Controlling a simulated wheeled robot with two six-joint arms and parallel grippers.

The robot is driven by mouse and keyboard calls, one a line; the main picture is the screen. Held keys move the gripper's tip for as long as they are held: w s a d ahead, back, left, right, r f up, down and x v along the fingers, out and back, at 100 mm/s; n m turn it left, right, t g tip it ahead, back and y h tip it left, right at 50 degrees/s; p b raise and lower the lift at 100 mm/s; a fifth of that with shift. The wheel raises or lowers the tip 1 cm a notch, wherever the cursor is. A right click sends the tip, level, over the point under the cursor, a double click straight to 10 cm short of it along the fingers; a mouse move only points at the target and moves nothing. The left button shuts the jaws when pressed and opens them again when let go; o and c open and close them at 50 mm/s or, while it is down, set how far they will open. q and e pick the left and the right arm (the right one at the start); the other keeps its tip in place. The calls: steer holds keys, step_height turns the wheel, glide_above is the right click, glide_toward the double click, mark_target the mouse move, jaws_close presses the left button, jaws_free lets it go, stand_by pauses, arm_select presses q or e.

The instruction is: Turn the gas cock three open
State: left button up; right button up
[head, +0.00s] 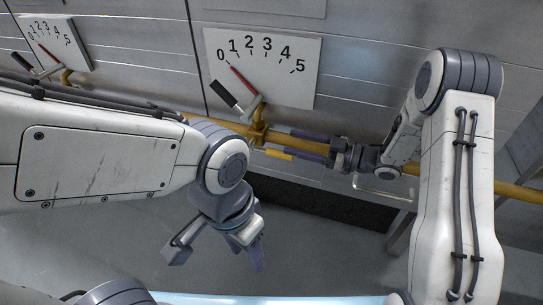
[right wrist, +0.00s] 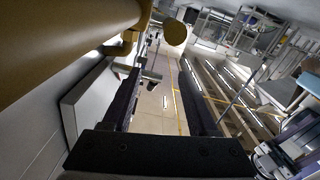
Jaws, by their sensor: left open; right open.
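A gas cock (head: 258,124) sits on the yellow pipe below a white dial plate (head: 300,91) marked 0 to 5. Its red pointer (head: 243,80) points at about 0. Its lever has a black grip (head: 223,93) slanting up to the left. My right gripper (head: 277,143) is open beside the pipe, its fingers pointing left just right of the cock and below the plate. In the right wrist view its two dark fingers (right wrist: 160,68) are spread with nothing held between them. My left gripper (head: 215,248) is open and empty, hanging low, away from the cock.
A yellow pipe (head: 405,166) runs along the metal wall; it fills the upper left of the right wrist view (right wrist: 60,40). A second dial plate (head: 73,51) with its own black-gripped lever (head: 22,62) is at the far left. Open floor lies below.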

steer(key=b, duration=0.2)
glide_toward(254, 149)
steer(key=x, duration=0.1)
steer(key=b+x, duration=0.1)
steer(key=x, duration=0.3)
steer(key=shift+w+a+f+b, duration=0.1)
steer(key=shift+w+f+b, duration=0.2)
steer(key=shift+w, duration=0.15)
jaws_close()
stand_by(0.9)
